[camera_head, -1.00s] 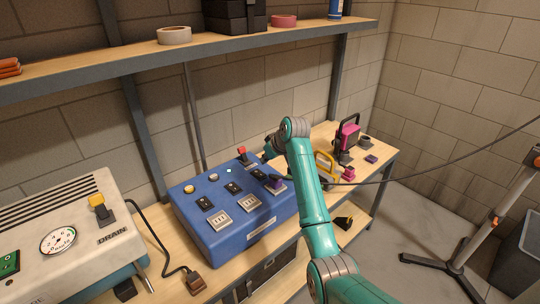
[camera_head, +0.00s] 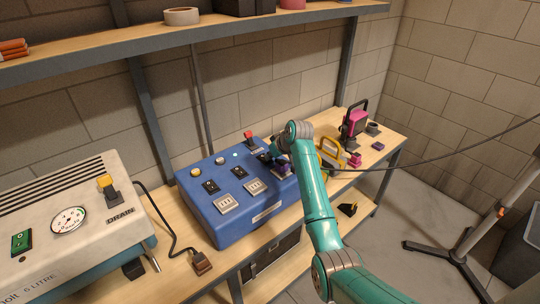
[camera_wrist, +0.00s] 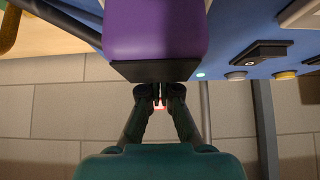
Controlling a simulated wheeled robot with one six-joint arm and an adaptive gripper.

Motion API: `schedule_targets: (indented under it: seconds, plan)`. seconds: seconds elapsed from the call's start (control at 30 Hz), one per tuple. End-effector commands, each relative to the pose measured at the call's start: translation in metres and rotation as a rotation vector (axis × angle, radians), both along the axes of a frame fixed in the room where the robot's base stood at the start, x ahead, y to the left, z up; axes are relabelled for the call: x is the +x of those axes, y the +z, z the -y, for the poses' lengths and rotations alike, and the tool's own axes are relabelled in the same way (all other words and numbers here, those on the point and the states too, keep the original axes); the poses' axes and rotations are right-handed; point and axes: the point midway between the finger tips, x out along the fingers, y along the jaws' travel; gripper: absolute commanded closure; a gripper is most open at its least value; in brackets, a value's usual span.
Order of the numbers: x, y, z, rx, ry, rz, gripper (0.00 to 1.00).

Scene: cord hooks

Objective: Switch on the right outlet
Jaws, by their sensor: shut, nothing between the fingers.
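The blue power box (camera_head: 228,226) stands on the bench with a row of outlets. A purple plug (camera_head: 283,169) sits at the right outlet, partly hidden by my arm; it fills the top middle of the wrist view (camera_wrist: 155,30). My gripper (camera_head: 267,158) is shut and empty, low over the box just behind this plug. Its fingertips (camera_wrist: 160,94) are close to the plug's dark base; I cannot tell if they touch anything. The middle black switch (camera_head: 239,172) and left black switch (camera_head: 210,186) show.
A red lever (camera_head: 249,137) stands at the box's back edge near my gripper. A small lamp (camera_head: 236,155) glows. A white machine (camera_head: 75,205) is left; a yellow-handled item (camera_head: 329,152) and pink item (camera_head: 354,121) are right. A shelf (camera_head: 120,43) spans above.

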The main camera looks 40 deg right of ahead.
Motion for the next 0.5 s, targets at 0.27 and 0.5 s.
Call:
schedule_targets:
  seconds: [0.27, 0.5]
  plan:
    - [-0.0018, -0.0053, 0.0, 0.002, 0.001, 0.042, 1.0]
    - [-0.0014, -0.0005, 0.0001, 0.001, 0.0, 0.043, 1.0]
